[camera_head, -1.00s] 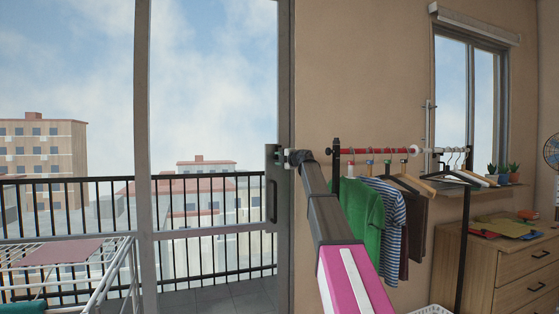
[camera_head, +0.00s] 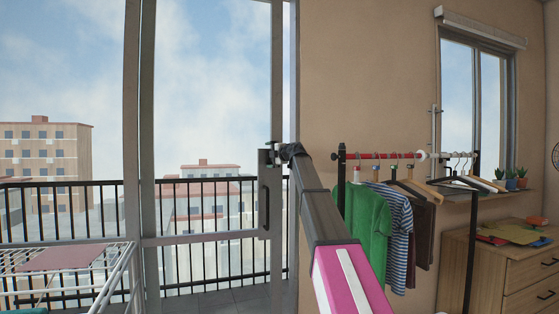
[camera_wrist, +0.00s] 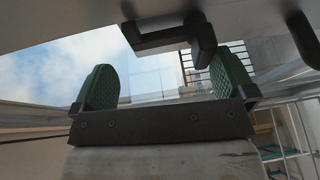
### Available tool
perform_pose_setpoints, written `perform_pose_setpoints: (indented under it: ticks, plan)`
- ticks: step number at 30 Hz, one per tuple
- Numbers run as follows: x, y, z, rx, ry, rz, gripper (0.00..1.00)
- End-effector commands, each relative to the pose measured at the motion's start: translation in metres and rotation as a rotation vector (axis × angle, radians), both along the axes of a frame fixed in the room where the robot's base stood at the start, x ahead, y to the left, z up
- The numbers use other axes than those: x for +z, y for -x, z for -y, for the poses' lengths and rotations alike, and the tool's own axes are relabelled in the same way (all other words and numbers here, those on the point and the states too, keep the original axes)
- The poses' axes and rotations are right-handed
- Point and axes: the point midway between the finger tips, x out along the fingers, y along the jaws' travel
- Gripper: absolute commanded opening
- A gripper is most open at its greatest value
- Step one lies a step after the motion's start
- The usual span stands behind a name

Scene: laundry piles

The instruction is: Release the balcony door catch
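The balcony door (camera_head: 205,238) is a grey-framed glass sliding door at the left in the head view. Its dark pull handle (camera_head: 265,200) sits on a grey plate at the door's right edge. The catch is small and mostly hidden behind my gripper (camera_head: 277,154), at the top of that plate. In the wrist view my gripper (camera_wrist: 165,82) shows two green ribbed fingertips standing well apart. A dark angled piece (camera_wrist: 170,38), probably the catch, lies just beyond and between them. I cannot tell whether they touch it. Nothing is held between the pads.
A clothes rack (camera_head: 341,185) with hanging shirts stands right of my arm. A wooden dresser (camera_head: 480,275) is at the far right. A white drying rack (camera_head: 120,262) stands at the lower left. A black balcony railing (camera_head: 60,182) is outside.

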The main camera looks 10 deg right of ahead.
Motion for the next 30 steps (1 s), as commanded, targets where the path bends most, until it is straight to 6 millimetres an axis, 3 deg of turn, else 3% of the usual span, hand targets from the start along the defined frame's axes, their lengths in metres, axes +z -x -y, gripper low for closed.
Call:
perform_pose_setpoints:
  ticks: [1,4,5,6,7,26,30]
  plan:
    - [0.044,0.014,-0.005,-0.009,-0.057,0.058,0.82]
    - [0.053,0.022,-0.016,-0.01,-0.056,0.059,0.82]
    - [0.056,0.023,-0.019,-0.01,-0.056,0.059,0.77]
    - [0.058,0.025,-0.023,-0.011,-0.056,0.059,0.44]
    - [0.059,0.027,-0.025,-0.01,-0.055,0.058,0.4]
    - [0.06,0.031,-0.034,-0.01,-0.052,0.048,0.4]
    - [0.051,0.032,-0.033,-0.016,-0.075,0.053,0.4]
